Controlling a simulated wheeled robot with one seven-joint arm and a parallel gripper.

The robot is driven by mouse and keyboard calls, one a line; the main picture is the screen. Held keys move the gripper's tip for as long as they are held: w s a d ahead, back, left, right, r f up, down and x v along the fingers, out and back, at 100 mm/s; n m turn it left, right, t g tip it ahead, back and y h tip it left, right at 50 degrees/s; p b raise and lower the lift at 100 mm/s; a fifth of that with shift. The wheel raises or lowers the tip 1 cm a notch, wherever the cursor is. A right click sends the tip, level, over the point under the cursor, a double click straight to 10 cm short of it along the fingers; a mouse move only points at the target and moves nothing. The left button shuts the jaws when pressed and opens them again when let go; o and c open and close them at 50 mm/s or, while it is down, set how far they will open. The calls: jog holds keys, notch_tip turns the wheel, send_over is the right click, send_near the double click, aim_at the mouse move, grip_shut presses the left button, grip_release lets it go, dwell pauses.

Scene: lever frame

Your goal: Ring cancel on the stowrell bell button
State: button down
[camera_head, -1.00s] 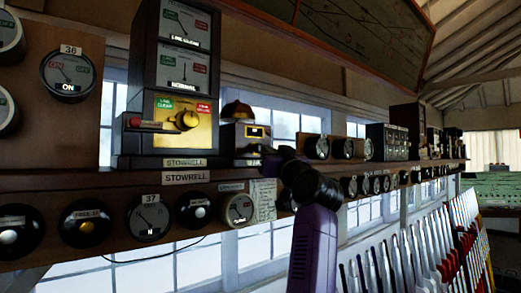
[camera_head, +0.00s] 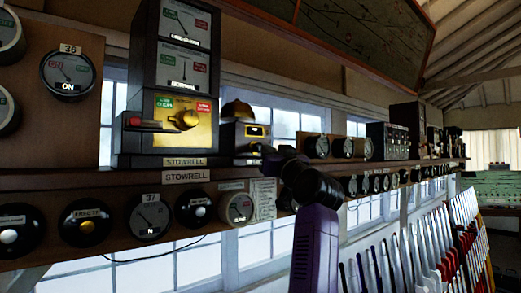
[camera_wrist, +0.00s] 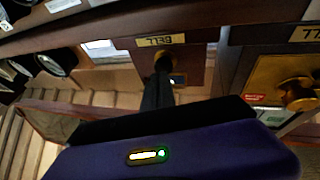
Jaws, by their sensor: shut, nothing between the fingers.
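The Stowrell bell unit is a dark box (camera_head: 242,140) with a brass bell dome (camera_head: 237,109) on top, standing on the shelf right of the Stowrell block instrument. In the wrist view, which is upside down, its BELL label (camera_wrist: 160,41) is on the wooden front. A dark round button (camera_wrist: 162,62) sits by the label. My gripper (camera_head: 266,152) is in front of the bell unit's lower right part. In the wrist view my gripper's dark shut fingers (camera_wrist: 158,92) point at the button and overlap it; I cannot tell whether they touch. The fingers hold nothing.
The block instrument (camera_head: 168,130), with a brass knob and a red part, stands close left of the bell. Round dials (camera_head: 150,217) and black push buttons (camera_head: 85,224) line the board below. A lever row (camera_head: 410,255) stands at lower right.

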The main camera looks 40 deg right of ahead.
jog(key=shift+w, duration=0.2)
jog(key=shift+s, duration=0.2)
dwell(1.0)
jog(key=shift+w, duration=0.1)
dwell(1.2)
jog(key=shift+w+p, duration=0.4)
jog(key=shift+w, duration=0.25)
jog(key=shift+s, duration=0.75)
